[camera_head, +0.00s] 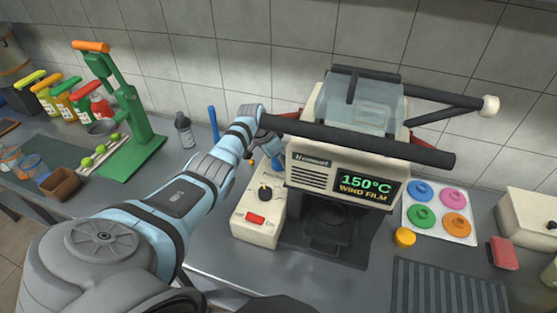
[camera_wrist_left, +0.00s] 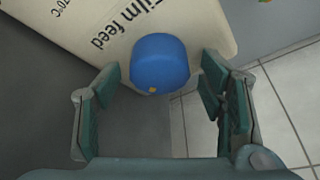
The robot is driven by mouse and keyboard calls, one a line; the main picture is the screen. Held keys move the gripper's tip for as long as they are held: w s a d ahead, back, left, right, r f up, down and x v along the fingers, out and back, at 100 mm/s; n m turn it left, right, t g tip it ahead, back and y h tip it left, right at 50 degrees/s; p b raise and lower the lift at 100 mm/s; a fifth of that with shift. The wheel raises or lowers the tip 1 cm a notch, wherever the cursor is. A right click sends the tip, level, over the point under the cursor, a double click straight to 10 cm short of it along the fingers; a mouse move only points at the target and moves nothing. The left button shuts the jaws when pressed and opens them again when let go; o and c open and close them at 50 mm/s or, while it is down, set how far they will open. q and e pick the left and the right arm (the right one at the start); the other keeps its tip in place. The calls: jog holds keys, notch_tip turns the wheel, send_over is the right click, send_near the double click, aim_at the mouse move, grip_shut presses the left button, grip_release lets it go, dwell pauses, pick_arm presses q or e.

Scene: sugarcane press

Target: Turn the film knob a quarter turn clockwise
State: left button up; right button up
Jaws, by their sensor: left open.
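The blue film knob (camera_wrist_left: 160,60) stands on a cream panel (camera_wrist_left: 75,22) marked "Film feed" in the left wrist view. Its rounded face carries a small orange mark near the lower edge. My left gripper (camera_wrist_left: 160,82) is open, with one finger on each side of the knob. A gap shows at the left finger; the right finger is close, and I cannot tell whether it touches. In the head view my left arm reaches to the left side of the sealing machine (camera_head: 312,163), whose display reads "150°C WIND FILM". My right gripper is not in view.
A control box with a black dial (camera_head: 265,193) and red switch (camera_head: 256,218) stands below my left wrist. A long black bar (camera_head: 370,139) crosses the machine's front. A bottle (camera_head: 184,131) and a green press (camera_head: 131,115) stand left. A tray of coloured rings (camera_head: 439,190) lies right.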

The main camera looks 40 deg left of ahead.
pick_arm(q)
jog(key=shift+s+r, duration=0.1)
jog(key=shift+s, duration=0.05)
jog(key=shift+c, duration=0.3)
jog(key=c, duration=1.1)
jog(key=shift+f+m+b, duration=0.2)
jog(key=shift+m+b, duration=0.4)
jog(key=shift+b, duration=0.3)
jog(key=m+h+b, duration=0.1)
jog(key=m+b, duration=0.1)
jog(key=b, duration=0.4)
jog(key=m+g+h+b, duration=0.1)
jog(key=m+b, duration=0.2)
jog(key=b, duration=0.4)
jog(key=shift+w+a+f, duration=0.1)
jog(key=shift+w, duration=0.1)
jog(key=shift+m+b, duration=0.4)
jog(key=shift+b, duration=0.4)
jog(key=shift+s+r, duration=0.1)
jog(key=shift+r, duration=0.15)
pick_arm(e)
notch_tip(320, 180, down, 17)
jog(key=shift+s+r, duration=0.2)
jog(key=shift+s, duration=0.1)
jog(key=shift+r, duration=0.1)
